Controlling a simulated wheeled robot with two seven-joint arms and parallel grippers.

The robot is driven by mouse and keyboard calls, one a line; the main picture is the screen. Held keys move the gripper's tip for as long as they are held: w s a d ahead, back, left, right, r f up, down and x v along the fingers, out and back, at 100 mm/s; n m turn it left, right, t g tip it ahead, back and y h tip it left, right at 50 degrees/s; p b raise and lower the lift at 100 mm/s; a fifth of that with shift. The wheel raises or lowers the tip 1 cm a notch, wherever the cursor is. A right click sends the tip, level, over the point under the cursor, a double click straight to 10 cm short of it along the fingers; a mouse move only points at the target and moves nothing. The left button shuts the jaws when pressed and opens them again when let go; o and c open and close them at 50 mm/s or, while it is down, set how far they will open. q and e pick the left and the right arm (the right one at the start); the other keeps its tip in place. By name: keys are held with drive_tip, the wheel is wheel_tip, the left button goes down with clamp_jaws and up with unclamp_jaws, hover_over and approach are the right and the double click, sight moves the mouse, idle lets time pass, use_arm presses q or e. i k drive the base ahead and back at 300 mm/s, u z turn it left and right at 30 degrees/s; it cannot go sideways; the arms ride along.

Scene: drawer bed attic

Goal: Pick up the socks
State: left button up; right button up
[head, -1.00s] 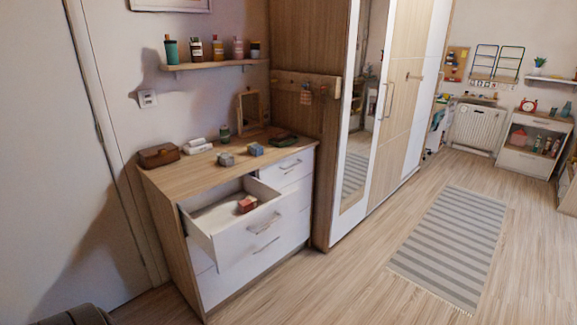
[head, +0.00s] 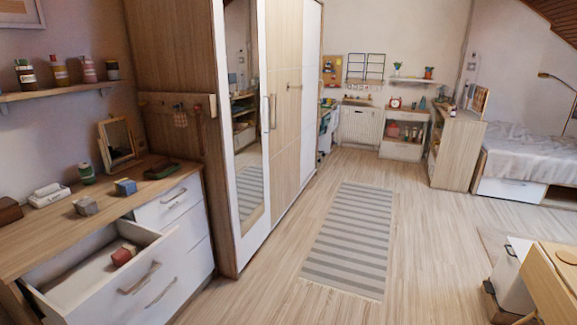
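A small red bundle (head: 123,256), perhaps folded socks, lies in the open top drawer (head: 72,288) of the dresser at the lower left. A grey bundle (head: 86,207) and a blue-and-yellow bundle (head: 125,187) sit on the dresser top (head: 50,235) near its front edge. They may also be folded socks; they are too small to tell for sure. Neither of my grippers is in view.
A framed mirror (head: 119,146), a green can (head: 87,174) and white rolls (head: 48,195) stand on the dresser. A mirrored wardrobe (head: 283,110) is beside it. A striped rug (head: 345,240) lies on open floor. A bed (head: 525,155) is at the right.

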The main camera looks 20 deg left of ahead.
sight(85, 206)
drive_tip(key=i, duration=2.1)
drive_tip(key=u, duration=0.7)
drive_tip(key=i, duration=1.05)
drive_tip(key=u, duration=1.65)
drive_tip(key=i, duration=0.75)
drive_tip(key=u, duration=0.65)
